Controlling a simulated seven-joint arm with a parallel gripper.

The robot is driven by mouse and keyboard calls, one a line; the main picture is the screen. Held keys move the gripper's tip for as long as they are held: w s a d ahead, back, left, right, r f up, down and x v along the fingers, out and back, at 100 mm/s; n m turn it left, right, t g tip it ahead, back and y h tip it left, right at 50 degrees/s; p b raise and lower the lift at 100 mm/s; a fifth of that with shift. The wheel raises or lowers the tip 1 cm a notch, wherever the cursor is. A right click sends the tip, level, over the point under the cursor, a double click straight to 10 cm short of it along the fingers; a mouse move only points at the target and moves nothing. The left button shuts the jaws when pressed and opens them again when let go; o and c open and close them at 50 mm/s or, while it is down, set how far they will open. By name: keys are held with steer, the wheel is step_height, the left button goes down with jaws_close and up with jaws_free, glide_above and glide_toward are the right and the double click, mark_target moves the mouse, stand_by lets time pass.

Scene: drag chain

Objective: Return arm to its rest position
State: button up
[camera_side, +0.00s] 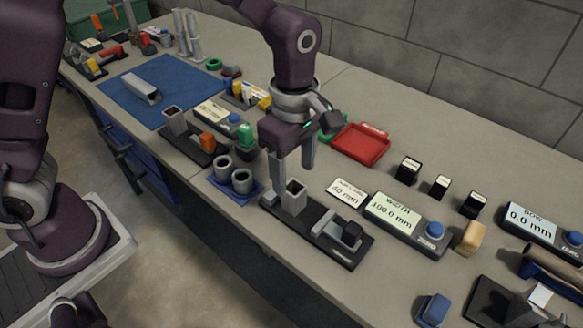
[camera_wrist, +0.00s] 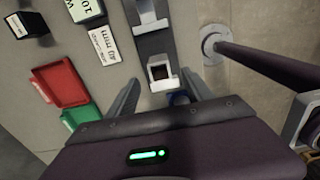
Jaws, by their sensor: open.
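My gripper (camera_side: 292,172) is open, its two fingers pointing down over the front part of the bench. It appears empty. In the side view its fingers overlap the square grey holder (camera_side: 293,197) on a black base plate (camera_side: 318,232); I cannot tell whether they touch it. In the wrist view the fingers of my gripper (camera_wrist: 160,98) spread to either side below the square holder (camera_wrist: 161,73), with a gap between them. My arm reaches down from the top of the side view.
A WIDTH display (camera_side: 392,214) and a 40 mm card (camera_side: 347,193) lie right of the fixture. Two grey cups (camera_side: 232,176) stand on a blue tray to its left. A red tray (camera_side: 361,144) lies behind. The blue mat (camera_side: 180,83) has mostly free room.

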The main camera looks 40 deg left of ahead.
steer(key=s+a+r+m+t+h, duration=0.1)
steer(key=s+a+r+m+t, duration=0.1)
steer(key=s+a+r+m, duration=0.4)
steer(key=s+a+r+m+t, duration=0.1)
steer(key=s+a+r+m, duration=0.2)
steer(key=r, duration=0.5)
steer(key=s+a+m+t, duration=0.1)
steer(key=s+a+m, duration=0.1)
steer(key=s+m, duration=0.2)
steer(key=s+a+r+m+t+y, duration=0.1)
steer(key=s+a+m, duration=0.1)
steer(key=s+m, duration=0.2)
steer(key=shift+s+a+r+m+t, duration=0.3)
steer(key=shift+s+a+m, duration=0.1)
steer(key=shift+s, duration=0.55)
